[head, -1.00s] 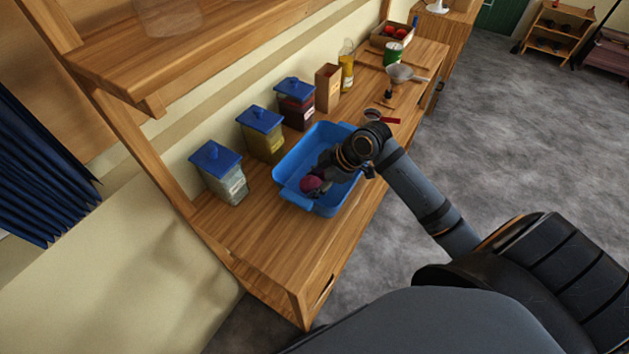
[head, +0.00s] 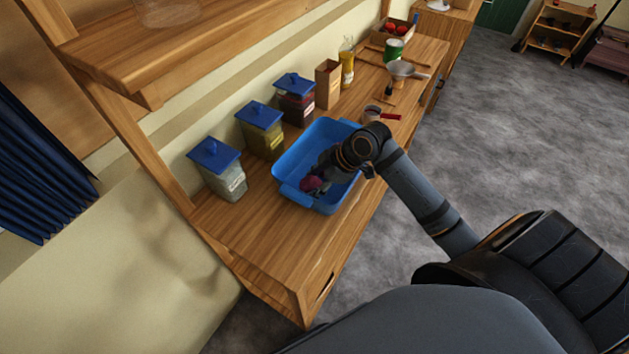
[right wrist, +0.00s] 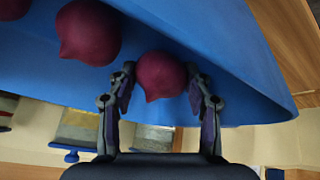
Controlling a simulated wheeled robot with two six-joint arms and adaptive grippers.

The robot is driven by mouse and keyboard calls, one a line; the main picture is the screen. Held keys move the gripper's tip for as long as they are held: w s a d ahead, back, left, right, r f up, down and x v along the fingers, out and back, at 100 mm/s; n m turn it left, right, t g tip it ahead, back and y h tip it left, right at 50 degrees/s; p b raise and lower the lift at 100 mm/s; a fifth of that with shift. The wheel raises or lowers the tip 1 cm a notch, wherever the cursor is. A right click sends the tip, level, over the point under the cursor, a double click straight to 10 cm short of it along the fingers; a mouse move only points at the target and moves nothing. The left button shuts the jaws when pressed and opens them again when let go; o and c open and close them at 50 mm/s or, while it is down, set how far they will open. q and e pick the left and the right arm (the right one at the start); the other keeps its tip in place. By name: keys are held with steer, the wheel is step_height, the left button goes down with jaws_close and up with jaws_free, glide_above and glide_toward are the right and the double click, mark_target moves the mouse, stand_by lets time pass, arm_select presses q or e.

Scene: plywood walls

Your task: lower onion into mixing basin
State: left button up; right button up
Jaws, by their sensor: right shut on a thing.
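The blue mixing basin (head: 294,190) stands on the wooden counter, with its inside partly hidden by my right arm. My right gripper (head: 325,181) reaches down into the basin from the right. In the right wrist view my right gripper (right wrist: 160,88) is shut on a dark red onion (right wrist: 160,76), one finger on each side. A second red onion (right wrist: 88,32) is beside it against the blue of the basin, and part of another reddish thing (right wrist: 12,8) shows at the corner. In the head view a red onion (head: 311,182) shows by the gripper. My left gripper is not in view.
Blue-lidded jars (head: 220,168) stand in a row behind the basin, along the wall. A brown carton (head: 328,84), a yellow bottle (head: 347,66), a green can (head: 393,49) and a small red-handled pan (head: 373,113) are farther along. The near counter end is clear.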

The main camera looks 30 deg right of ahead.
mark_target(319, 181)
steer(key=shift+f, duration=0.25)
stand_by(0.4)
steer(key=o, duration=1.3)
steer(key=v, duration=0.6)
steer(key=shift+d, duration=0.3)
steer(key=shift+s+r, duration=0.25)
steer(key=shift+r, duration=0.35)
steer(key=shift+r, duration=0.1)
